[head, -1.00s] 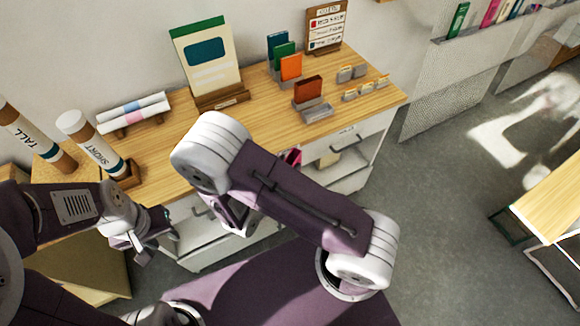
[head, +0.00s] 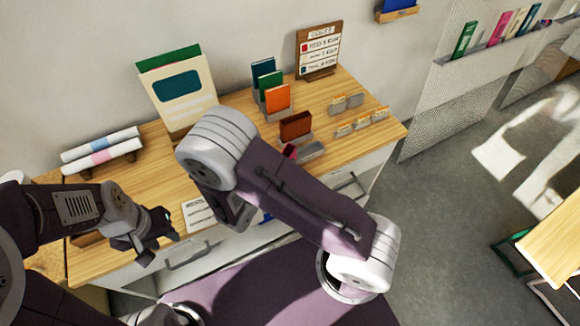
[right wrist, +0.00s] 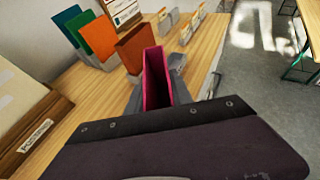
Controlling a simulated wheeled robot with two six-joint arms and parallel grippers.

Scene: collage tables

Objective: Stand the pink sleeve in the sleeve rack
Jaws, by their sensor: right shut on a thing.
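The pink sleeve (right wrist: 154,76) stands upright in my right gripper (right wrist: 157,92), which is shut on it in the right wrist view. In the head view only a small bit of the sleeve (head: 290,152) shows past my right arm, and the right gripper is hidden. The grey sleeve rack (head: 312,151) has teal (head: 263,70), green (head: 273,90), orange (head: 277,98) and rust-brown (head: 296,126) sleeves standing in it. The pink sleeve is close in front of the brown one; contact cannot be told. My left gripper (head: 157,238) is open and empty at the table's front edge.
A cream box with a green back (head: 181,95) stands left of the rack. A sign board (head: 319,50) is behind. Small grey holders (head: 362,122) stand to the right. Rolled papers (head: 101,151) lie at left. Bare wooden tabletop (head: 237,103) lies between box and rack.

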